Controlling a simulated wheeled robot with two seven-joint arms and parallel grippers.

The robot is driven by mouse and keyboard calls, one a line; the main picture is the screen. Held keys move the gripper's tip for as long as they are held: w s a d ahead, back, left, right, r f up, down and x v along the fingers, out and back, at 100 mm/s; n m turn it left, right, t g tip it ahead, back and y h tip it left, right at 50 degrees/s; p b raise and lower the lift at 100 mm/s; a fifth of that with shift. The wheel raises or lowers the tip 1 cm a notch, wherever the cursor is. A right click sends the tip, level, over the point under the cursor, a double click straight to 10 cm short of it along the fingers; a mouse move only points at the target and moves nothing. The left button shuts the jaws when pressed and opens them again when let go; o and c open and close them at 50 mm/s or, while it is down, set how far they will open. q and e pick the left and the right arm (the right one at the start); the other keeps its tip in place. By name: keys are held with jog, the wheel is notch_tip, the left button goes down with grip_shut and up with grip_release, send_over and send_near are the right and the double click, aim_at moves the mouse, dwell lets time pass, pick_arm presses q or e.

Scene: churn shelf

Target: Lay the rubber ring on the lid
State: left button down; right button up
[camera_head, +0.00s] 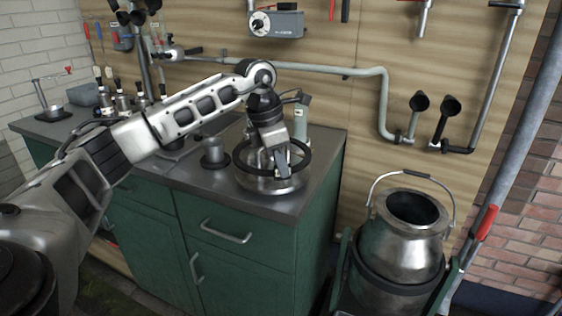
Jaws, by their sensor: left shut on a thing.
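The black rubber ring (306,158) is over the round metal lid (266,186), which lies on the grey worktop near its right front corner. My left gripper (279,168) points down inside the ring's outline and is shut on the ring. The ring looks roughly level and lined up with the lid. I cannot tell whether it touches the lid or hangs just above it. The gripper hides part of the ring and the lid's middle. My right gripper is not in view.
A metal churn (402,238) with an open mouth and raised handle stands in a green stand at the right. Bottles and tools crowd the worktop's (335,141) left end.

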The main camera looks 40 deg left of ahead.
pick_arm(q)
jog(key=shift+f+b, duration=0.9)
jog(key=shift+f, duration=0.85)
jog(key=shift+f, duration=0.15)
dwell(0.5)
jog(key=c, duration=1.5)
grip_release()
jog(key=shift+o, duration=0.2)
jog(key=p+v, duration=0.1)
jog(key=v, duration=1.5)
